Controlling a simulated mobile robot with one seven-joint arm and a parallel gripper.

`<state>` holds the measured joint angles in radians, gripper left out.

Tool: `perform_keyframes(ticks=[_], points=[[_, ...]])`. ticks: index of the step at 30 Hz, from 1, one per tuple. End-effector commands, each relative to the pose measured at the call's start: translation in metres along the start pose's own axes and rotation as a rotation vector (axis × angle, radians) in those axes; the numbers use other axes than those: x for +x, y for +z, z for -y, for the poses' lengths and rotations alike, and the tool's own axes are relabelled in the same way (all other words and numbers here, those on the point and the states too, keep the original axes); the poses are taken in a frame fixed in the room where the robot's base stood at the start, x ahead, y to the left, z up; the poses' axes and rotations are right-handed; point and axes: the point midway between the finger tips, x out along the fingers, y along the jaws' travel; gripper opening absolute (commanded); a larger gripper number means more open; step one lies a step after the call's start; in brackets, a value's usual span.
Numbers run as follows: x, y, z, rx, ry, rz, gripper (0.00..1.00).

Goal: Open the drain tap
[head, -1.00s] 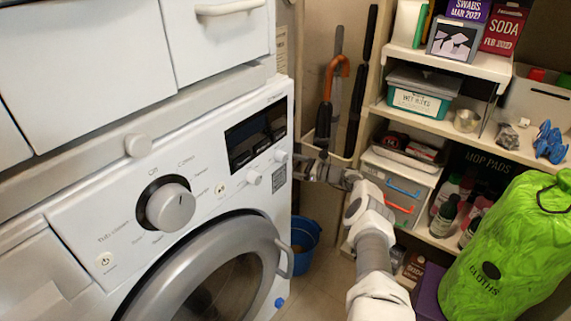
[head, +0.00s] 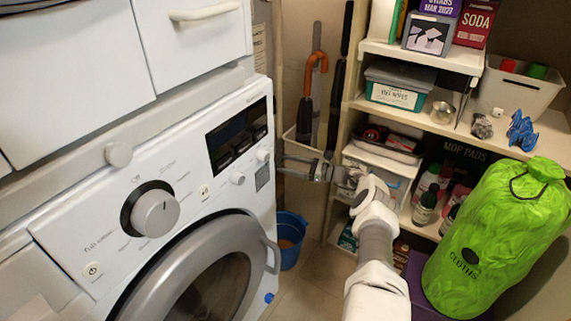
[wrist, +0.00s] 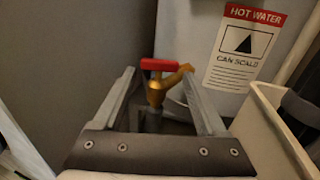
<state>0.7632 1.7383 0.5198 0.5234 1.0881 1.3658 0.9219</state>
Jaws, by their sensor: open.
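The drain tap (wrist: 157,92) shows in the wrist view as a brass body with a red bar handle (wrist: 160,64) lying crosswise on top. Its spout points right. My gripper (wrist: 159,76) is open, with one finger on each side of the tap in the picture. I cannot tell whether either finger touches it, or how far between them it is. In the head view my gripper (head: 296,163) is at the right edge of the washing machine (head: 60,240), its tips hidden behind that edge. The tap is not visible there.
A white surface with a "HOT WATER, CAN SCALD" label (wrist: 243,47) stands behind the tap. A pale bin (wrist: 272,130) is close on the right, a dark wall on the left. Shelves (head: 440,125), a green cloths bag (head: 490,240) and a blue bucket (head: 290,240) surround my arm.

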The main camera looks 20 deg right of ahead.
Motion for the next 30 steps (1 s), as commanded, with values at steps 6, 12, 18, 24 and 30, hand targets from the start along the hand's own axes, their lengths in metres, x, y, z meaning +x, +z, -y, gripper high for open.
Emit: perform_keyframes(ticks=[6,12,18,24,30], points=[[-0.003,0.011,-0.003,-0.177,-0.066,0.068,0.33],[-0.008,0.020,-0.007,-0.409,-0.184,0.116,0.00],[-0.017,0.026,-0.011,-0.633,-0.323,0.105,0.00],[-0.029,0.028,-0.017,-0.843,-0.458,0.028,0.00],[-0.043,0.026,-0.026,-1.038,-0.568,-0.110,0.00]])
